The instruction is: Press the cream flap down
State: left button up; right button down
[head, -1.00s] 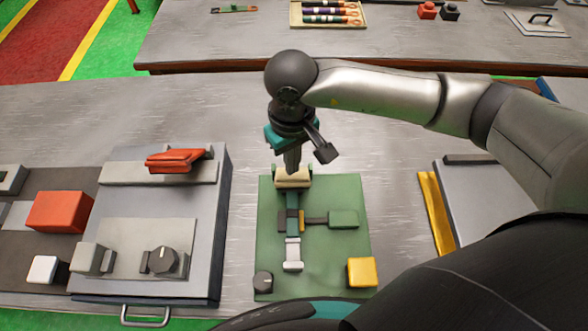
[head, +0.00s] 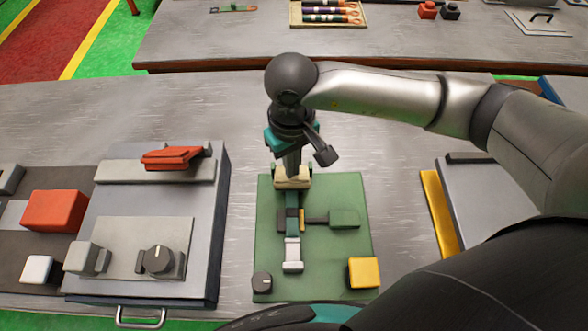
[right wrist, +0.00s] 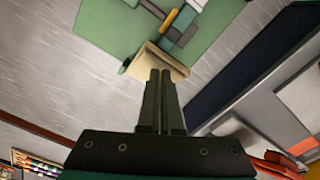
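The cream flap (head: 293,183) is at the far edge of the green board (head: 335,265) in the head view. My right gripper (head: 292,174) points down at it, with the fingertips at or just above its top; contact is hard to tell. In the right wrist view the two fingers (right wrist: 160,76) are side by side with nothing between them, and their tips overlap the flap (right wrist: 161,60). The gripper partly hides the flap, so its exact tilt is unclear. My left gripper is not in view.
The board also carries a teal strip with a pale clip (head: 292,254), a yellow block (head: 363,272) and a dark knob (head: 262,283). A grey fixture with a red handle (head: 172,158) stands to the left. A yellow-edged grey panel (head: 439,213) lies to the right.

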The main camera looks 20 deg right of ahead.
aim_at(292, 182)
jog(key=shift+w+f, duration=0.15)
jog(key=shift+w, duration=0.1)
jog(key=shift+f, duration=0.15)
jog(key=shift+s+f+b, duration=0.25)
jog(key=shift+f+b, duration=0.2)
jog(key=shift+b, duration=0.15)
jog(key=shift+s+f+b, duration=0.2)
jog(key=shift+f+b, duration=0.25)
jog(key=shift+b, duration=0.1)
jog(key=shift+a+f, duration=0.1)
jog(key=shift+s+f+b, duration=0.2)
jog(key=shift+f+b, duration=0.85)
jog(key=shift+b, duration=0.15)
jog(key=shift+f, duration=0.1)
jog(key=shift+s+f+b, duration=0.1)
jog(key=shift+f+b, duration=0.65)
jog(key=shift+b, duration=0.3)
jog(key=shift+r+p, duration=2.1)
jog(key=shift+r, duration=2)
